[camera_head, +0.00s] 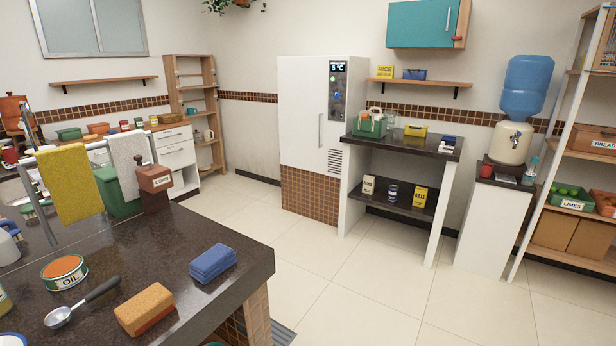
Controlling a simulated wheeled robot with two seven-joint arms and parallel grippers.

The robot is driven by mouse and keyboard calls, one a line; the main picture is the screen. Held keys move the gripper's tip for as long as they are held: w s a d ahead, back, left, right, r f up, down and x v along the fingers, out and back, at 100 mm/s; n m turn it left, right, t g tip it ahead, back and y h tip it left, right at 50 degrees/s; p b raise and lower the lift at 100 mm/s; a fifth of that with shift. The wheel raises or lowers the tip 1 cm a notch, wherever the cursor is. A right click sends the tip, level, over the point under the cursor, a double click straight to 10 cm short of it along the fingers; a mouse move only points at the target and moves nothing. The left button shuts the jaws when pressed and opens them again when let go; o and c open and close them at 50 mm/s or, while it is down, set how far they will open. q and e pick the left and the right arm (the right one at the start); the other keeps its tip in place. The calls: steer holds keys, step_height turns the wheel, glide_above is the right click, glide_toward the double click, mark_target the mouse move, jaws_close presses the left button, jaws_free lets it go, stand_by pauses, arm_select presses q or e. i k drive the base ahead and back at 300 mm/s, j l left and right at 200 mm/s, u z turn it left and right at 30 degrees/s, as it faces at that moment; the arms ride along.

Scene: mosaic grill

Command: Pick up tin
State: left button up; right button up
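An open round tin (64,273) labelled "OIL", with a green and white side and orange contents, stands on the dark counter at the lower left. A small blue-and-white can-like tin (392,194) stands on the lower shelf of the dark-topped stand in the middle right; its label is too small to read. Neither of my grippers is in view, so nothing shows of what they hold.
Near the oil tin, a metal scoop (82,304), an orange sponge (145,309) and a folded blue cloth (212,263) lie on the counter (200,236). A rail with towels (72,183) stands behind. The tiled floor (370,285) between counter and stand is clear.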

mark_target(153, 119)
steer(key=i+l+z, duration=0.2)
steer(key=i+z, duration=0.2)
steer(key=i, duration=0.45)
steer(key=i+z, duration=0.4)
steer(key=i, duration=0.45)
steer(key=i+u, duration=0.75)
steer(key=i+l+u, duration=0.15)
steer(key=i+u, duration=0.2)
steer(key=i+j+u, duration=0.15)
steer(key=i+u, duration=0.65)
steer(key=u, duration=0.2)
steer(key=i+u, duration=0.75)
steer(key=i, duration=1.1)
